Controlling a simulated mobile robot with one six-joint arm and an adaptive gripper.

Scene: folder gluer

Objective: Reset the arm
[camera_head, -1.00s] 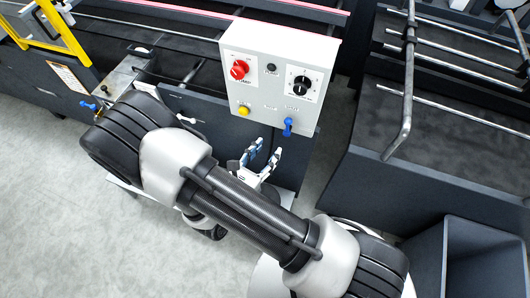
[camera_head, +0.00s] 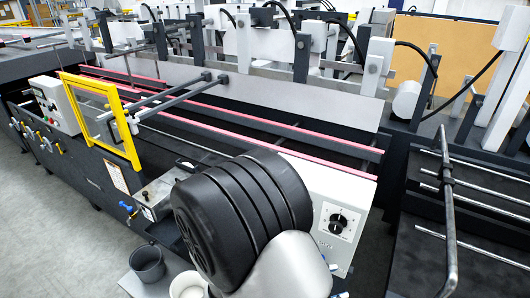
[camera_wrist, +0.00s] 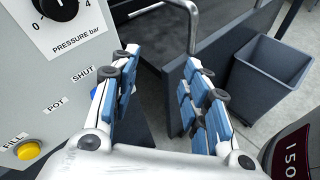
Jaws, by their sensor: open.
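My gripper (camera_wrist: 160,75) is open and empty in the wrist view, its two blue-padded fingers spread apart. The white control box (camera_wrist: 45,90) is close on the left, with a black pressure dial (camera_wrist: 60,8), a yellow FILL button (camera_wrist: 28,150) and the labels POT and SHUT. The left finger covers part of the box's edge. A bit of blue (camera_wrist: 97,92) shows behind that finger. In the head view my arm hides much of the control box (camera_head: 358,200); its dial (camera_head: 338,223) shows. The gripper is mostly hidden there behind my arm.
A dark open bin (camera_wrist: 265,85) stands on the floor to the right in the wrist view. In the head view, a dark grey cup (camera_head: 147,262) and a pale cup (camera_head: 188,287) sit at the lower left. A yellow-framed guard (camera_head: 105,115) and metal rails (camera_head: 450,200) flank the box.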

